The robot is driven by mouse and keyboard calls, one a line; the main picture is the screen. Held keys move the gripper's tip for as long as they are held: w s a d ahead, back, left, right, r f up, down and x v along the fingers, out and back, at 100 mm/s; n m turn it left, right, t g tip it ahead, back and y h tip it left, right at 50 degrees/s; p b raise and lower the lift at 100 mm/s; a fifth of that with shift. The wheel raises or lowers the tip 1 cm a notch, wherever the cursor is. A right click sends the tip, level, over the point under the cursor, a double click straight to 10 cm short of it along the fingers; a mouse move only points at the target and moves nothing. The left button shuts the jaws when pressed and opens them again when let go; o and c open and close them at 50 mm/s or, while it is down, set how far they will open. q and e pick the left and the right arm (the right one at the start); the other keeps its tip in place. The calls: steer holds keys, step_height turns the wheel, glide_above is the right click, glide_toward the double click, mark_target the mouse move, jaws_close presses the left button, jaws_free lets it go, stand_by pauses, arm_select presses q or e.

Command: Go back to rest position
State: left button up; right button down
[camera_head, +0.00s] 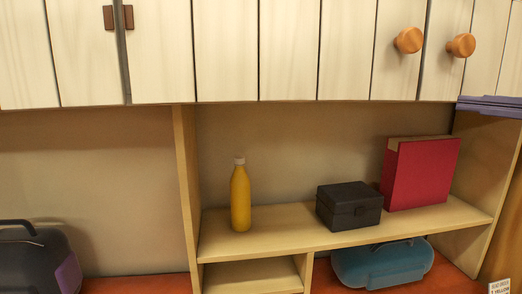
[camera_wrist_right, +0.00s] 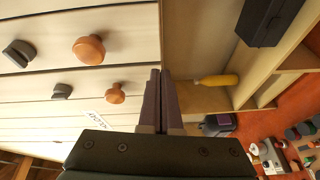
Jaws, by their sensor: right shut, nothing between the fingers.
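My right gripper (camera_head: 464,104) comes in at the right edge of the head view, just below the wooden cabinet fronts (camera_head: 290,50). Its two purple-grey fingers lie together, shut and empty. In the right wrist view the fingers (camera_wrist_right: 160,76) point up the picture from the dark gripper body, beside the edge of the pale cabinet fronts. Whether they touch the wood I cannot tell. My left gripper is in neither view.
The shelf (camera_head: 290,232) below holds a yellow bottle (camera_head: 240,198), a black box (camera_head: 348,205) and a red binder (camera_head: 422,172). A teal case (camera_head: 382,264) sits under it, a dark bag (camera_head: 40,260) at left. Round knobs (camera_head: 408,40) stick out from the cabinet near my right gripper.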

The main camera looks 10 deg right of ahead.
steer(key=s+a+f+m+g+h, duration=0.1)
steer(key=a+f+m+h, duration=0.1)
steer(key=a+f+m, duration=0.3)
steer(key=a+f+m+h, duration=0.1)
steer(key=a+f, duration=0.1)
steer(key=f, duration=0.5)
steer(key=s+a+f+m+g+h, duration=0.3)
steer(key=s+a+f+m+g, duration=0.4)
steer(key=s+a+f+m, duration=0.6)
steer(key=s+a+n+g, duration=0.1)
steer(key=s+a+g, duration=0.1)
steer(key=s, duration=0.4)
steer(key=s+a+g, duration=0.1)
steer(key=s+g, duration=0.2)
steer(key=s, duration=0.4)
step_height(320, 180, up, 16)
steer(key=p, duration=1.5)
steer(key=shift+s+y+p, duration=0.3)
steer(key=shift+y+p, duration=0.1)
steer(key=shift+a+r, duration=0.1)
steer(key=c, duration=1.5)
jaws_free()
